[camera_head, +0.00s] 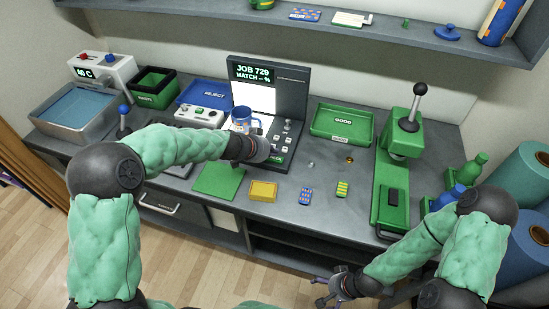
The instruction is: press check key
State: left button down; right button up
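The job station (277,92) stands against the wall, with a dark screen reading "JOB 729 MATCH – %" over a white lit panel. Small keys and knobs (287,126) sit on the right of its base; which one is the check key is too small to read. A blue mug with a pale pattern (242,118) stands in front of the white panel. My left gripper (269,154) is low over the station's front edge, just in front of the mug and below the keys; its fingers are too small and dark to judge. My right gripper (322,290) is open and empty, in front of the bench.
A blue REJECT tray (206,92) and a control box (200,116) are left of the station. A green GOOD tray (341,123) and a green lever press (395,170) are right. A green mat (218,181), yellow pad (263,190) and two patterned pieces lie along the front.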

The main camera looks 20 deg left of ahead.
aim_at(272, 159)
pick_arm(q)
jog(key=shift+f, duration=0.1)
jog(key=shift+f+b, duration=0.3)
jog(key=shift+b, duration=0.4)
jog(key=shift+f+b, duration=0.45)
jog(key=shift+b, duration=0.15)
dwell(0.7)
dwell(0.3)
jog(key=shift+r+p, duration=0.55)
jog(key=shift+r, duration=0.35)
jog(key=shift+r+p, duration=1.85)
jog(key=shift+r, duration=0.6)
